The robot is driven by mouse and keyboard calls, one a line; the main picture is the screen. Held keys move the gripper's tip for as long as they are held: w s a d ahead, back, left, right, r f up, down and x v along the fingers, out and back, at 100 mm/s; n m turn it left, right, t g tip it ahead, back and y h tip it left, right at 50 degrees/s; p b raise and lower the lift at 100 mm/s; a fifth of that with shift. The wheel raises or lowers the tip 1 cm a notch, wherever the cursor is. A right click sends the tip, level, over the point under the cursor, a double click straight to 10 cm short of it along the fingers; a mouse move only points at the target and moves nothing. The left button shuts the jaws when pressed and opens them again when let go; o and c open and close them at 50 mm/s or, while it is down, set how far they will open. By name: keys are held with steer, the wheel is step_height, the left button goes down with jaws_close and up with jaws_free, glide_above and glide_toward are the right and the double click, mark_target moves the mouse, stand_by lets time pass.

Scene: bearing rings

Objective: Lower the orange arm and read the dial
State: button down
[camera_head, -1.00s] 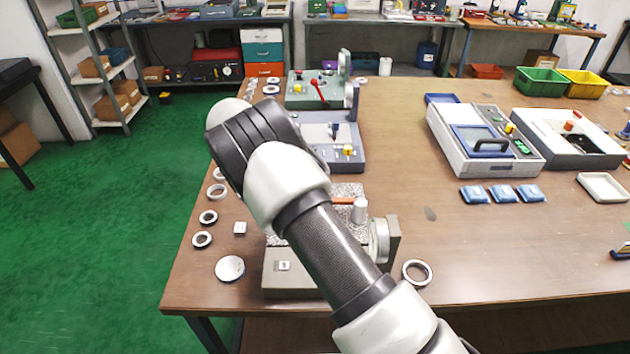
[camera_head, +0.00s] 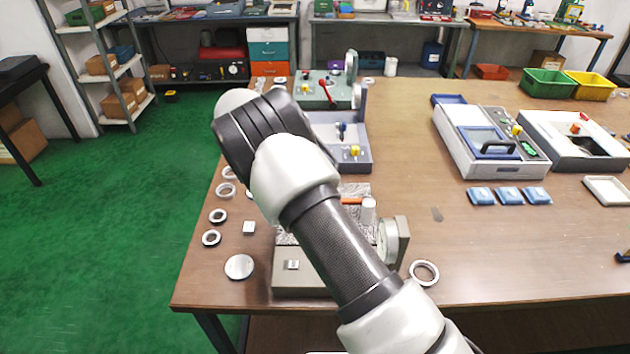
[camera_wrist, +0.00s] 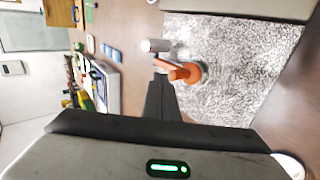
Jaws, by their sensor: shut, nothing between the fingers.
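The orange arm (camera_head: 352,201) shows as a short strip beside a pale cylinder (camera_head: 368,210), over a speckled plate (camera_head: 355,189) on a grey base. In the wrist view the orange arm (camera_wrist: 178,71) stands on the speckled plate (camera_wrist: 240,70), next to the pale cylinder (camera_wrist: 155,45). The dial (camera_head: 390,241) is on the right of the base, seen nearly edge-on, so its reading cannot be made out. My gripper (camera_wrist: 163,98) is shut and empty, its dark fingers just below the orange arm in the wrist picture. In the head view my arm hides it.
Several rings (camera_head: 218,216) and a round disc (camera_head: 239,267) lie along the table's left edge. Another ring (camera_head: 424,272) lies right of the base. Other fixtures (camera_head: 340,145) stand behind. The table's right-front area is mostly clear.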

steer(key=v, duration=1)
steer(key=shift+r, duration=0.4)
steer(key=shift+a, duration=0.15)
stand_by(0.8)
